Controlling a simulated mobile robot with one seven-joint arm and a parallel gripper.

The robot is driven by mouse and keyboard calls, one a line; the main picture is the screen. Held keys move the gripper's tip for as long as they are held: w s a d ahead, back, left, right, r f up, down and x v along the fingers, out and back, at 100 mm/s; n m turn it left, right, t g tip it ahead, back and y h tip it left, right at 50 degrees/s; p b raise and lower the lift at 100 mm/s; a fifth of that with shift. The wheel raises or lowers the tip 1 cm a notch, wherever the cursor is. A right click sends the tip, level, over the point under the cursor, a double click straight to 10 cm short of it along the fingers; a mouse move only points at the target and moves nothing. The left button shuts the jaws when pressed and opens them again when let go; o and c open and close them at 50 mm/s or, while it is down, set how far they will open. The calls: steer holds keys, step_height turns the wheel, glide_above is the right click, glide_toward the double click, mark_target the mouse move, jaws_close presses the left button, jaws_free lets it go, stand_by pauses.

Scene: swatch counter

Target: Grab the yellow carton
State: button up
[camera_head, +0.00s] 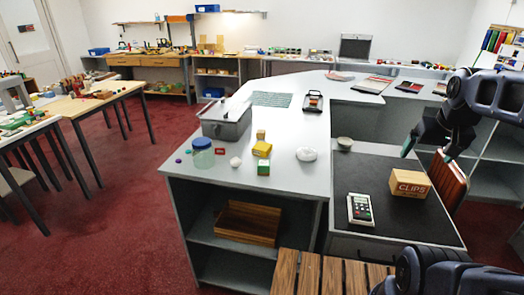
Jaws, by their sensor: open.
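The yellow carton (262,149) is a small box on the grey counter (300,112), near the middle of the picture. A small tan block (260,134) stands just behind it, and a green and pale box (263,167) is just in front of it. My gripper (425,157) is at the right, well to the right of the yellow carton. Its fingers are apart, pointing down, with nothing seen between them. It appears above and behind a cardboard box marked CLIPS (408,184).
A dark mat (385,228) on the lower right counter holds the CLIPS box and a handheld device (360,209). Around the yellow carton are a jar with a blue lid (203,153), a grey bin (226,122), a white lump (306,154) and a bowl (345,143).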

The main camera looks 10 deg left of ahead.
steer(key=w+a+r+n+g, duration=0.1)
steer(key=w+a+r+n, duration=0.1)
steer(key=w+a, duration=0.3)
steer(key=w+a+r+n, duration=0.2)
steer(key=w, duration=0.5)
steer(key=n+g, duration=0.4)
steer(key=n, duration=0.8)
glide_above(262, 146)
step_height(262, 146, down, 18)
steer(key=f, duration=0.4)
steer(key=shift+a+f, duration=0.2)
steer(key=shift+f, duration=0.15)
steer(key=shift+w+d+f, duration=0.1)
steer(key=shift+d+f, duration=0.05)
steer(key=shift+f, duration=1.2)
steer(key=shift+d+f, duration=0.1)
steer(key=shift+f, duration=1.25)
steer(key=c, duration=1.1)
steer(key=shift+o, duration=0.2)
steer(key=shift+r, duration=0.1)
